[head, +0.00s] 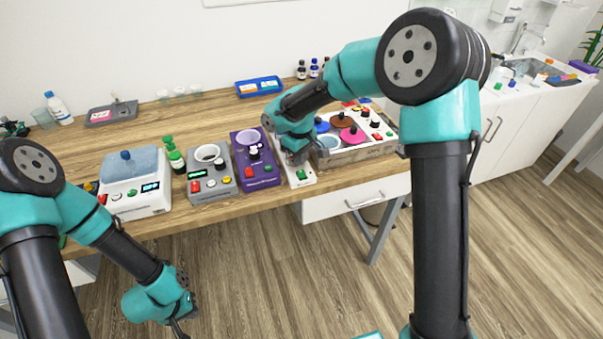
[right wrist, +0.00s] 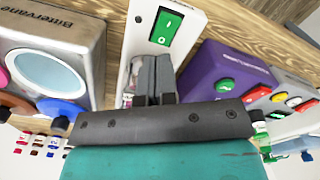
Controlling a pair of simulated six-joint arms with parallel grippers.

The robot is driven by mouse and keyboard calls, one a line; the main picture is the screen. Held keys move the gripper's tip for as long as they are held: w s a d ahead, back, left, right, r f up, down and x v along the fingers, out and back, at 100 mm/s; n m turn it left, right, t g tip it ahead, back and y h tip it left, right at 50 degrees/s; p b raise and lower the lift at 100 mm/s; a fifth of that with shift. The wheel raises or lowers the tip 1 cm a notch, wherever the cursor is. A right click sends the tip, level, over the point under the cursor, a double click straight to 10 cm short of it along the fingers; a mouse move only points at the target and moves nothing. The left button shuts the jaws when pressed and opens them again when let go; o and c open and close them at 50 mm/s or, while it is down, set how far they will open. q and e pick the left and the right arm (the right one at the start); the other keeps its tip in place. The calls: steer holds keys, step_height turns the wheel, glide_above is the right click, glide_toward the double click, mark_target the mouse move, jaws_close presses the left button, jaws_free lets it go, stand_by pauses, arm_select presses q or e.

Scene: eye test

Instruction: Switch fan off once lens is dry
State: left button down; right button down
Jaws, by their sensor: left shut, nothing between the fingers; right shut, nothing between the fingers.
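A narrow white unit (head: 308,183) stands at the table's front edge, with a green rocker switch (head: 301,175). In the right wrist view, the white unit (right wrist: 192,25) lies under my fingers and the green switch (right wrist: 165,28) shows just beyond their tips. My right gripper (head: 296,158) is shut and empty over this unit. Its fingers show in the wrist view (right wrist: 152,72); contact with the unit cannot be told. My left gripper (head: 183,328) is shut and empty, low in front of the table. I cannot make out a fan or a lens; my right arm hides part of the unit.
A purple device (head: 256,170) stands left of the white unit, then a grey device (head: 211,184) and a white device with a blue-grey top (head: 136,177). A metal-cased device with coloured discs (head: 350,153) stands to the right. A blue tray (head: 259,86) lies behind.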

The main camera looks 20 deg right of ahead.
mark_target(300, 170)
steer(key=shift+r, duration=1.9)
